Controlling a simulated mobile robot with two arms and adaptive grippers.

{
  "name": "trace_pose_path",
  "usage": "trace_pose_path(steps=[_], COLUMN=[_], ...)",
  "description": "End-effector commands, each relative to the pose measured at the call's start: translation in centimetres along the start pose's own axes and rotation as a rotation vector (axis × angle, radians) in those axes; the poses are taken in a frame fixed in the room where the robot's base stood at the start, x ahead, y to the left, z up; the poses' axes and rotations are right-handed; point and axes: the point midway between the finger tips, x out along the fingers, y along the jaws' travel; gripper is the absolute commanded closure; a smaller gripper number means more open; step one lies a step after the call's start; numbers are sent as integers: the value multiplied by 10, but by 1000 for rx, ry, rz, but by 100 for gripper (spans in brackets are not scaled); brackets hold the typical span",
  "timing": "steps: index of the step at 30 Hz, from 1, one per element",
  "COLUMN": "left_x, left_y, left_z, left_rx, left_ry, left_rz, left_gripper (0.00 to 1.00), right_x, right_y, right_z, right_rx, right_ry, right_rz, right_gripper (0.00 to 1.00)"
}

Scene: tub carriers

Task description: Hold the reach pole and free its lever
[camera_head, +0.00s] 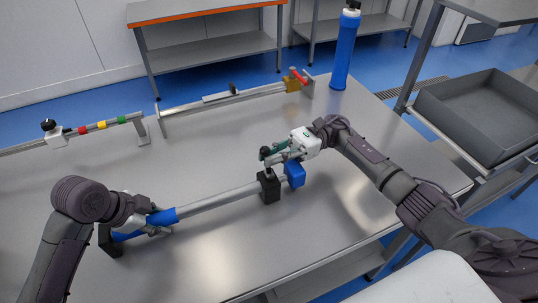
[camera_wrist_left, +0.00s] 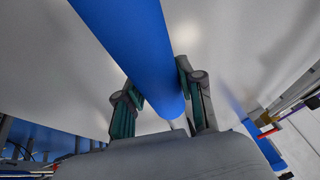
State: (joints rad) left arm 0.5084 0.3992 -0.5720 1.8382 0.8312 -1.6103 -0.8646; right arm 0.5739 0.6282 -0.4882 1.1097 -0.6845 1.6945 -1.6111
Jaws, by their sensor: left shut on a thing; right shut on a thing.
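The reach pole (camera_head: 222,199) is a grey tube lying across the table, with a blue grip (camera_head: 162,217) at its left end and a blue block (camera_head: 294,173) at its right end. It rests in black supports (camera_head: 269,187). My left gripper (camera_head: 150,224) is shut on the blue grip; in the left wrist view its fingers (camera_wrist_left: 158,90) lie on both sides of the blue grip (camera_wrist_left: 130,40). My right gripper (camera_head: 273,158) is shut on the lever, whose dark knob (camera_head: 265,151) shows above the pole's right end. The fingers hide most of the lever.
Behind lie a rail with a brass block (camera_head: 292,83) and red handle, and a bar with coloured bands (camera_head: 101,125). A blue cylinder (camera_head: 344,50) stands at the back right corner. A grey tub (camera_head: 470,128) is off to the right. The front table area is clear.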

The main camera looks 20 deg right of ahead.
Motion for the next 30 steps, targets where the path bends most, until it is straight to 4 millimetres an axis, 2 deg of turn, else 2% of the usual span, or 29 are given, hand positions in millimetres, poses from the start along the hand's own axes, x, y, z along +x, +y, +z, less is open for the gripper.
trace_pose_path(steps=[1, 14, 15, 19, 30], left_x=[4, 4, 4, 4, 2], left_y=[4, 4, 4, 4, 2], left_z=[-2, 1, 1, 2, 3], left_rx=[3, 0, 0, -2, -3], left_ry=[4, -2, -3, -5, -6], left_rz=[13, 14, 14, 13, 9], left_gripper=[100, 100, 100, 100, 100], right_x=[0, -2, -2, -2, -7], right_y=[-1, -1, -1, -1, -1], right_z=[4, 5, 5, 5, 2], right_rx=[-8, -12, -12, -12, -6], right_ry=[-17, -26, -26, -24, -19], right_rz=[0, -1, -1, -2, -3], right_gripper=[100, 100, 85, 63, 62])
